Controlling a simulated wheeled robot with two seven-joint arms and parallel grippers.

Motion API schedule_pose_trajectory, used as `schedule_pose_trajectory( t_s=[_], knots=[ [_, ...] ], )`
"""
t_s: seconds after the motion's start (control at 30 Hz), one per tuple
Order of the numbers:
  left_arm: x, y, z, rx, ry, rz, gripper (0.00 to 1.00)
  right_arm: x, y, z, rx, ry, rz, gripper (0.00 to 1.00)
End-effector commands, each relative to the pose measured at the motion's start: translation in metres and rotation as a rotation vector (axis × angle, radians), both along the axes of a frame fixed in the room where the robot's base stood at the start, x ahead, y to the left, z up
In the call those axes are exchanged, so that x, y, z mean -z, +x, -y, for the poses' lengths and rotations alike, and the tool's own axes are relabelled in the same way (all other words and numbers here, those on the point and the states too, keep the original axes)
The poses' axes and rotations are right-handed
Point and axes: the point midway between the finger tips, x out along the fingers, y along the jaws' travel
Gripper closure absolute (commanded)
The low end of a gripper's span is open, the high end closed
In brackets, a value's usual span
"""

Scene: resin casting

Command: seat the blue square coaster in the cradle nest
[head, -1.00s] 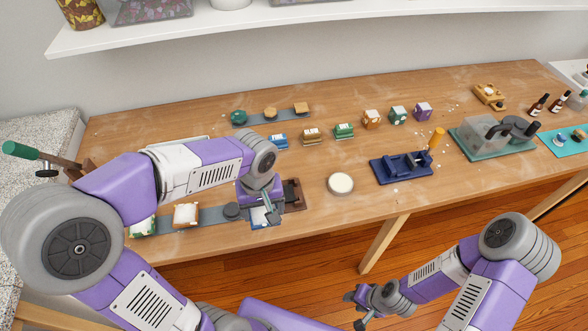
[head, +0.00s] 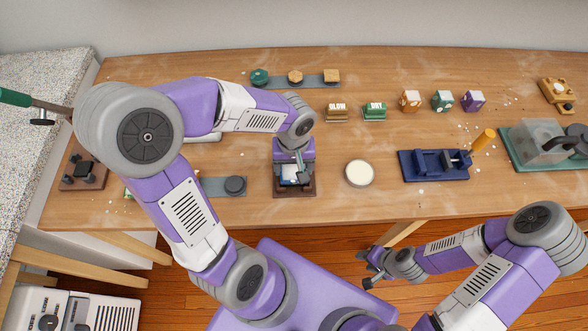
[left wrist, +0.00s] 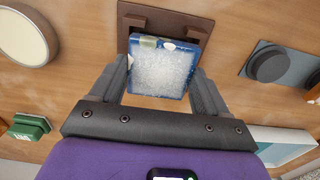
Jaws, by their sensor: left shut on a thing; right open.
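My left gripper (head: 292,176) is shut on the blue square coaster (left wrist: 162,70), with one finger on each side of it. The coaster has a blue rim and a pale speckled face. In the head view, little of it shows between the fingers. The brown cradle (head: 279,191) is directly below the gripper. In the left wrist view the coaster overlaps the cradle (left wrist: 193,24) and hides its nest. I cannot tell whether the coaster touches it. My right gripper (head: 372,271) is open and empty, off the table's front edge.
A round cream-topped tin (head: 360,173) stands right of the cradle, and a grey strip with a dark disc (head: 235,185) lies left. A navy fixture (head: 416,172) is further right. Small brown (head: 337,114) and green (head: 375,111) blocks stand behind. A dark brown fixture (head: 68,183) sits far left.

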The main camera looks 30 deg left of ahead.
Motion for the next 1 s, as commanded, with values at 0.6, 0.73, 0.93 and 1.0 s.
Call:
schedule_pose_trajectory(
  t_s=[0.6, 0.73, 0.93, 1.0],
  knots=[
    [0.018, 0.0001, 0.0, 0.0, 0.0, 0.001, 0.14, 0.0095, 0.0003, -0.0001, 0.0, 0.0, 0.001, 0.57],
    [0.0178, 0.0001, 0.0, 0.0, -0.001, 0.001, 0.0, 0.0093, 0.0003, 0.0, 0.0, 0.0, 0.001, 0.57],
    [0.0169, 0.0001, 0.0, 0.0, -0.001, 0.001, 0.0, 0.0084, 0.0003, 0.0, 0.0, 0.0, 0.001, 0.57],
    [0.014, 0.0001, 0.0, 0.0, -0.001, 0.001, 0.0, 0.0056, 0.0003, 0.0, 0.0, 0.0, 0.001, 0.57]
  ],
)
